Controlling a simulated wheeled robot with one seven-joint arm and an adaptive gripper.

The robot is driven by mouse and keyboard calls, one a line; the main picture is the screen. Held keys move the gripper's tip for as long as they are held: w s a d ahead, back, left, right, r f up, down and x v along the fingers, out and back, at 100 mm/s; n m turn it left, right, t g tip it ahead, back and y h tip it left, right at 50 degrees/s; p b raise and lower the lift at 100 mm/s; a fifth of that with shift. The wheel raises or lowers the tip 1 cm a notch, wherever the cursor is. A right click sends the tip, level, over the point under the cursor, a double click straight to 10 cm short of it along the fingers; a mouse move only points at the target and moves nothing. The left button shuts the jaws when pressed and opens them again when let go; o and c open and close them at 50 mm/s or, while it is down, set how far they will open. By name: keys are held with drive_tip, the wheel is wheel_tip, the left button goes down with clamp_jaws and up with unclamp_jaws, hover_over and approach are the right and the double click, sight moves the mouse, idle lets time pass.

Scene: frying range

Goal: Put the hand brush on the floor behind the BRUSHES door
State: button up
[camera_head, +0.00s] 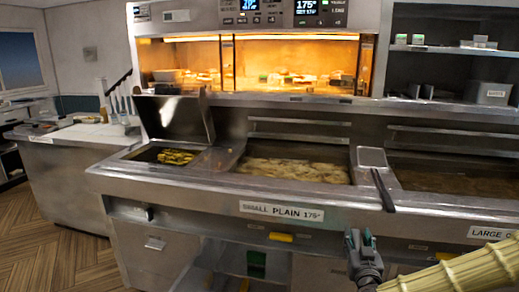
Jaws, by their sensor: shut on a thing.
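My gripper (360,238) is at the lower right, in front of the steel fryer front. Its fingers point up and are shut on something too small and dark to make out. No hand brush can be told apart in this view, and the floor close to me is out of frame. No label reading BRUSHES is legible. Below the fryer, an open cabinet (215,268) shows its pale interior, with a dark green thing (257,264) in it. A pale panel (318,268) is to its right, left of my gripper.
The fryer range (180,203) runs across, with a "SMALL PLAIN 175°" label (281,211) and pans of frying food (290,170). A black-handled scoop (381,187) overhangs the front edge. A lit warmer (295,65) stands behind. Wooden floor (60,255) is clear at left.

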drive_tip(key=s+a+f+n+y+p, duration=0.2)
drive_tip(key=s+a+f+y+p, duration=0.15)
drive_tip(key=s+a+f, duration=0.8)
drive_tip(key=s+f, duration=0.2)
drive_tip(key=f, duration=0.4)
drive_tip(key=shift+a+h, duration=0.15)
drive_tip(key=shift+h, duration=0.2)
